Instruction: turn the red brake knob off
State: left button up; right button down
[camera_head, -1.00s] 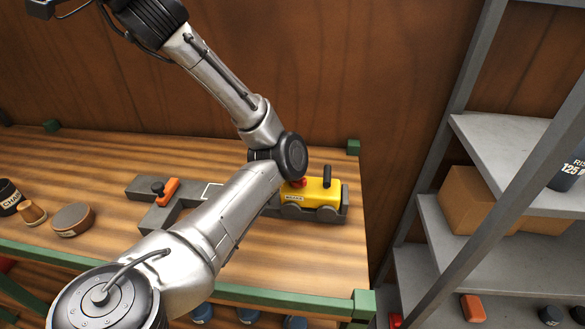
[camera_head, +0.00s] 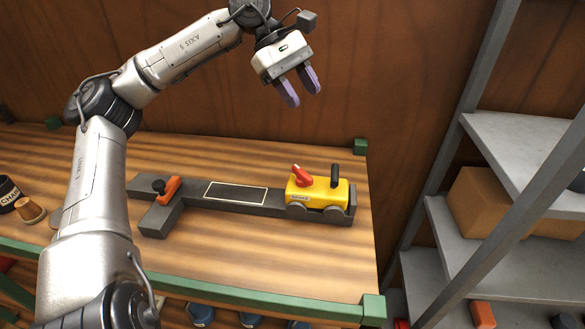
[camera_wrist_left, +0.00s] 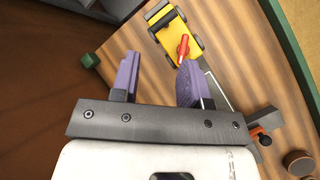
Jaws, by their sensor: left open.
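The red brake knob (camera_head: 302,176) sits on top of a yellow mower-like block (camera_head: 322,192) with a black upright handle, on the right end of a dark grey track on the bench. My left gripper (camera_head: 306,95) is open and empty, above and behind the yellow block, with its purple fingers pointing down. In the left wrist view, the knob (camera_wrist_left: 183,46) shows just past the right finger tip, apart from it, and the yellow block (camera_wrist_left: 172,35) lies beyond. My right gripper is not in view.
The dark track (camera_head: 270,211) carries a white-outlined rectangle and an orange lever (camera_head: 168,190) at its left end. Jars stand at the bench's left. A grey shelf (camera_head: 520,150) with a cardboard box (camera_head: 480,200) stands to the right. Green rails edge the bench.

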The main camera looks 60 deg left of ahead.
aim_at(302, 171)
pick_arm(q)
jog(key=f+g+p, duration=0.1)
jog(key=f, duration=0.4)
jog(key=d+f+g+y+p, duration=0.1)
jog(key=f, duration=0.3)
jog(key=s+d+f+n+g+p, duration=0.1)
jog(key=f, duration=0.4)
jog(key=shift+f+g+y, duration=0.3)
jog(key=shift+f+y, duration=0.05)
jog(key=shift+y, duration=0.05)
jog(key=shift+p+x, duration=0.3)
jog(key=shift+x, duration=0.7)
jog(key=shift+w, duration=0.1)
grip_shut()
